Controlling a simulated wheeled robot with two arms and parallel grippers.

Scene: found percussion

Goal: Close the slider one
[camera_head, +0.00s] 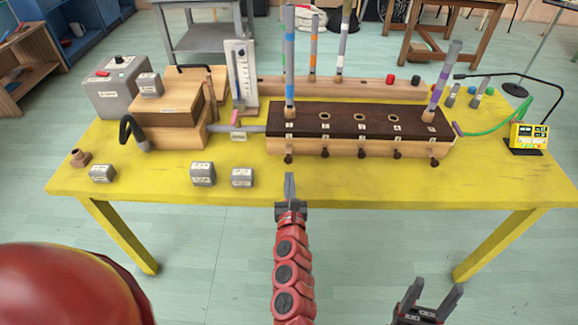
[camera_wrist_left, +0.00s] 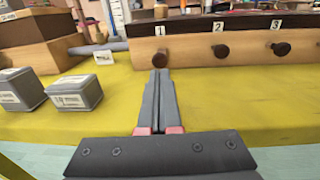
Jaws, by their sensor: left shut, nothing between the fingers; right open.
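Slider one is a dark round knob (camera_head: 288,158) on the front of the long wooden box (camera_head: 345,147), below the label 1. It sits a little lower in the picture than the middle knobs and seems to stick out further. It also shows as a brown knob (camera_wrist_left: 160,57) in the left wrist view. My left gripper (camera_head: 289,178) is shut and empty, with its fingertips pointing at this knob from the front. In the wrist view the tips end just below the knob; I cannot tell whether they touch it. My right gripper (camera_head: 433,300) is open and empty, in front of the table.
Several other knobs line the box front, such as knob two (camera_wrist_left: 221,50) and knob three (camera_wrist_left: 281,48). Tall striped tubes (camera_head: 289,60) stand on the box. Grey weights (camera_head: 203,174) lie to the left on the yellow table (camera_head: 400,190). The table's front right is clear.

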